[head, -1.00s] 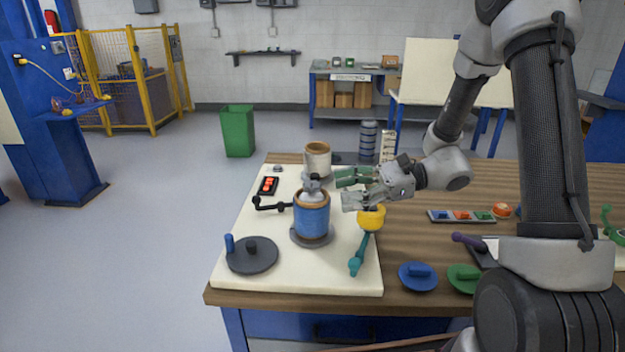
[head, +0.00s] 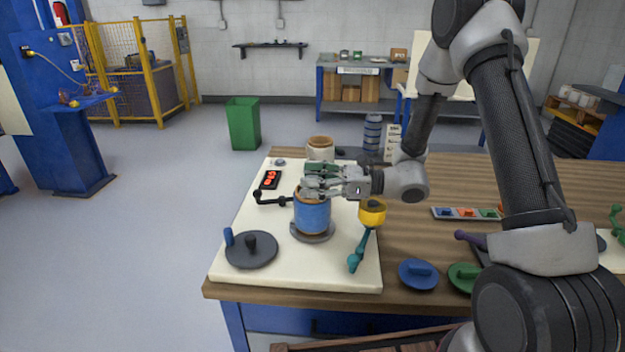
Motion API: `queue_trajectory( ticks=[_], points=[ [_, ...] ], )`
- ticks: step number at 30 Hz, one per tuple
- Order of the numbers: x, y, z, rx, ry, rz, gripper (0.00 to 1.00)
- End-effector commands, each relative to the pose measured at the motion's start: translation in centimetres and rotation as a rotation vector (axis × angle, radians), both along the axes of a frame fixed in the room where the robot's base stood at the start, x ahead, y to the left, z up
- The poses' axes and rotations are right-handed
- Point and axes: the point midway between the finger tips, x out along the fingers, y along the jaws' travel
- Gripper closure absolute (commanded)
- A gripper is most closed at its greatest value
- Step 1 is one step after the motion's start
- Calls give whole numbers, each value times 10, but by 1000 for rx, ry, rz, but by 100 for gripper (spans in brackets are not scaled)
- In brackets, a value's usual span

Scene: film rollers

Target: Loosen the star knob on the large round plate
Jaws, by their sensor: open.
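A blue film roller (head: 312,216) with a tan rim stands upright on a dark round base plate (head: 313,237) on the cream board. My gripper (head: 310,181) is at the top of this roller, its fingers pointing left. The fingers are apart, around or just above the grey knob on top. They hide that knob, so I cannot tell whether they touch it. A larger dark round plate (head: 262,255) lies flat at the board's front left. It carries a small black knob (head: 250,240) and an upright blue handle (head: 228,236). My gripper is well away from this plate.
A yellow cup-shaped piece (head: 372,214) on a teal arm (head: 360,252) stands right of the roller. A black crank (head: 268,199) reaches out to its left. A cream roller (head: 320,149) stands behind. The cream board (head: 330,274) is clear at the front.

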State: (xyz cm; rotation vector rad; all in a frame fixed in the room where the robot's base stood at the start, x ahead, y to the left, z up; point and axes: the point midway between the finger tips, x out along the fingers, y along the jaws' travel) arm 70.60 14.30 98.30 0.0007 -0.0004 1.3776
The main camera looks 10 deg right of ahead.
Motion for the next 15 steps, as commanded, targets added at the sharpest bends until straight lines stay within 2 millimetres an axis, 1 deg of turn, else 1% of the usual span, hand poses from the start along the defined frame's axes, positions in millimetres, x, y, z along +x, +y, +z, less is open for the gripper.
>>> queue_trajectory(
  ticks=[4,8,9,12,15],
  points=[
    [0,0,0,0,0,0,38],
    [0,0,0,0,0,0,62],
    [0,0,0,-1,0,0,69],
    [0,0,0,-1,0,0,85],
    [0,0,0,-1,0,1,85]
  ],
)
